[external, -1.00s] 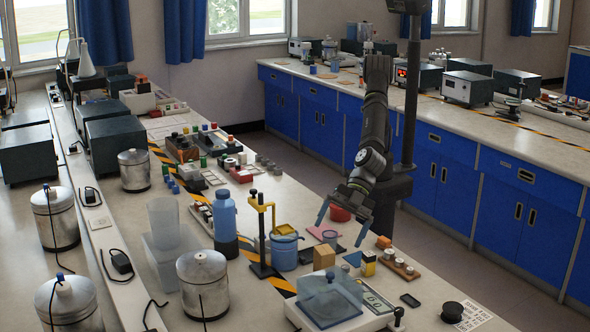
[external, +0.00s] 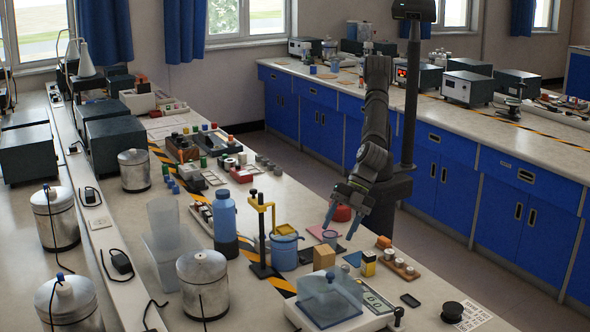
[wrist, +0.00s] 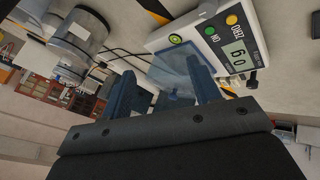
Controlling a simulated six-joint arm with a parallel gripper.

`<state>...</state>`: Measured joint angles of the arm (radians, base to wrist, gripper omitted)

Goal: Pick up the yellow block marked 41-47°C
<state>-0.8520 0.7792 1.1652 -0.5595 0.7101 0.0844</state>
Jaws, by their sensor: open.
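A small yellow block with a dark lower part (external: 368,263) stands on the bench right of centre in the external view. Its marking is too small to read. An orange block (external: 383,242) lies just behind it, and a tan block (external: 324,256) stands to its left. My gripper (external: 339,229) is open and empty above the bench, behind and left of the yellow block and apart from it. In the wrist view my two fingers (wrist: 160,72) are spread with nothing seen between them but the background. I cannot make out the yellow block in the wrist view.
A digital scale (external: 376,298) with a clear blue cover (external: 330,297) stands in front; it also shows in the wrist view (wrist: 232,50).

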